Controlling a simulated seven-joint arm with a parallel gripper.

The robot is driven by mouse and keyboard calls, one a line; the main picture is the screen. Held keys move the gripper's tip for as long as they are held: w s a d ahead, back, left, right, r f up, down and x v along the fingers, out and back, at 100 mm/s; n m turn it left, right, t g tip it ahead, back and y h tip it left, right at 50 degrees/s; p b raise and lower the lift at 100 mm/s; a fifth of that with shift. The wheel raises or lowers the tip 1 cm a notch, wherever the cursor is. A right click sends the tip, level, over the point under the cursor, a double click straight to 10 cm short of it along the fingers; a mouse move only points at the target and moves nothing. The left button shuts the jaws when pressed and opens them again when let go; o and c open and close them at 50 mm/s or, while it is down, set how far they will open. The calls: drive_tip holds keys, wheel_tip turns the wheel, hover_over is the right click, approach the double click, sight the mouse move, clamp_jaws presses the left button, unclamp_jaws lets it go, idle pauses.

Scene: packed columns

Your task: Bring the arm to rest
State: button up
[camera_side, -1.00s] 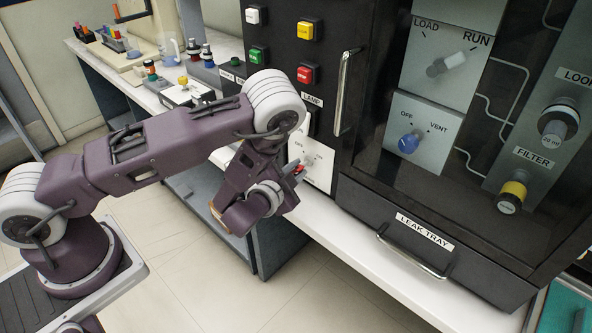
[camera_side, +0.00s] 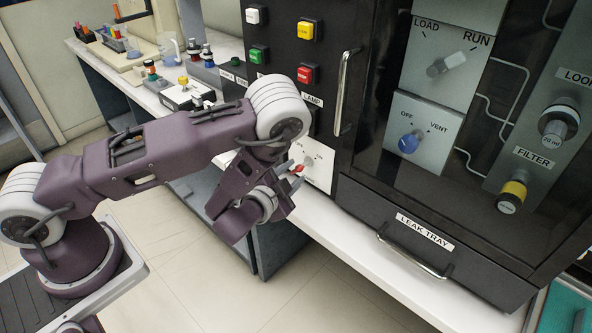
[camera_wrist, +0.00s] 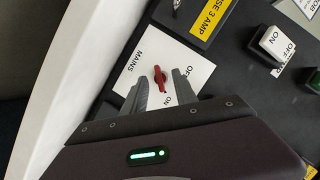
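My gripper (camera_wrist: 160,84) is open, its two grey fingers apart with nothing held between them. In the wrist view the red MAINS switch (camera_wrist: 160,77) shows beyond and between the fingertips, on a white plate marked OFF and ON. Its lower end lies toward the ON mark; I cannot tell which end is the pointer. In the side view my gripper (camera_side: 284,168) is just left of the red switch (camera_side: 297,169), low on the black cabinet's front, and appears apart from it. My arm is bent, with its wrist beside the bench edge.
The black cabinet (camera_side: 372,185) stands close to the right of my arm, with a vertical handle (camera_side: 343,92) and a leak tray drawer handle (camera_side: 412,258). The white bench edge (camera_side: 330,232) runs below it. Bottles and small devices stand at the back left. The floor (camera_side: 180,265) is clear.

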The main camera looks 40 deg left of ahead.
drive_tip(key=v, duration=0.4)
drive_tip(key=shift+s+r, duration=0.1)
drive_tip(key=shift+s, duration=0.1)
drive_tip(key=s+d+r+n+g+h, duration=0.2)
drive_tip(key=s+r+n+g+h, duration=0.15)
drive_tip(key=r, duration=0.65)
drive_tip(key=s+d+r+n+g+h, duration=0.2)
drive_tip(key=r+n+g, duration=0.15)
drive_tip(key=r, duration=0.55)
drive_tip(key=s+a+r+g, duration=0.1)
drive_tip(key=s+a+r, duration=0.1)
drive_tip(key=s, duration=0.8)
drive_tip(key=s+a+r+y, duration=0.1)
drive_tip(key=s+r, duration=0.4)
drive_tip(key=s, duration=0.5)
drive_tip(key=shift+s+a+m+g, duration=0.15)
drive_tip(key=shift+a+m+g, duration=0.15)
drive_tip(key=shift+a+g, duration=0.1)
